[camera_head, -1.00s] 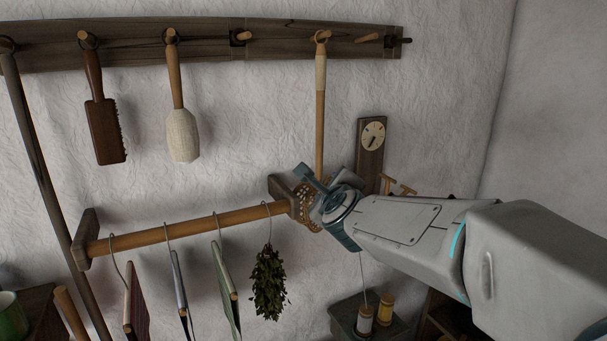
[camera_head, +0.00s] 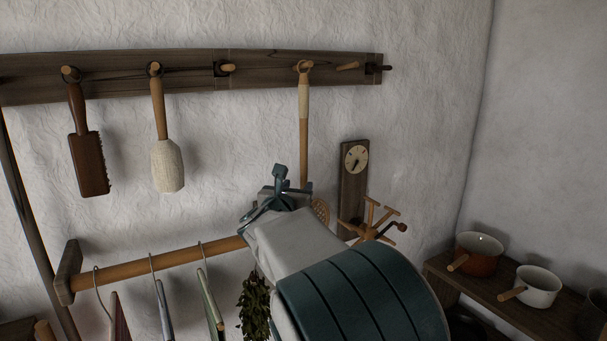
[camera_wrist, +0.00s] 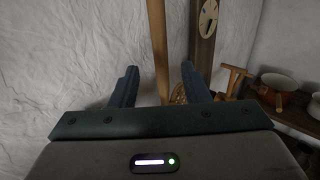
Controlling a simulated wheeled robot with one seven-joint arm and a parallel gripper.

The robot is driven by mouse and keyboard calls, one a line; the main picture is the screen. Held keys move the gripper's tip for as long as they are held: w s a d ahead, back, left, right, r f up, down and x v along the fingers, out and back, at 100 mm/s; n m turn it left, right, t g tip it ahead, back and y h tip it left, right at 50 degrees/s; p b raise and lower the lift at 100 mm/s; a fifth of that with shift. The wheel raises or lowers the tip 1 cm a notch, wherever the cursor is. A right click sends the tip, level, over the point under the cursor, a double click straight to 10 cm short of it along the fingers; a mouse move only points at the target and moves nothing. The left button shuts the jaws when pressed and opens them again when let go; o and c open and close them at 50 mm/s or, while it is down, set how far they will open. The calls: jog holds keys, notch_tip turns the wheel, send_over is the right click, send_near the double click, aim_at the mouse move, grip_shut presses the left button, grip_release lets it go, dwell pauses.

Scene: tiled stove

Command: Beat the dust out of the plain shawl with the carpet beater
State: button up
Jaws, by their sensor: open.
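The carpet beater (camera_head: 303,110) hangs head-down from a wall peg, with a pale grip, a long wooden handle and a woven head mostly hidden behind my arm. My gripper (camera_head: 280,185) is open at the lower part of the handle. In the wrist view the handle (camera_wrist: 158,45) appears between the two spread fingers (camera_wrist: 158,88); contact is not visible. Several cloths hang from the rail: a dark red one (camera_head: 120,322), a grey-blue one (camera_head: 164,310) and a green one (camera_head: 211,305). They are seen nearly edge-on, so I cannot tell which is the plain shawl.
A herb bunch (camera_head: 254,305) hangs by the wooden rail (camera_head: 150,268). A dial plaque (camera_head: 354,180) and a wooden winder (camera_head: 370,222) stand right of the beater. Pots (camera_head: 480,252) sit on a shelf.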

aim_at(303, 179)
jog(key=w+p, duration=0.1)
jog(key=w, duration=0.1)
jog(key=w+d+p, duration=0.1)
jog(key=w, duration=0.2)
jog(key=shift+w+r, duration=0.1)
jog(key=shift+r, duration=0.05)
jog(key=shift+w+d, duration=0.15)
jog(key=shift+w, duration=0.6)
grip_shut()
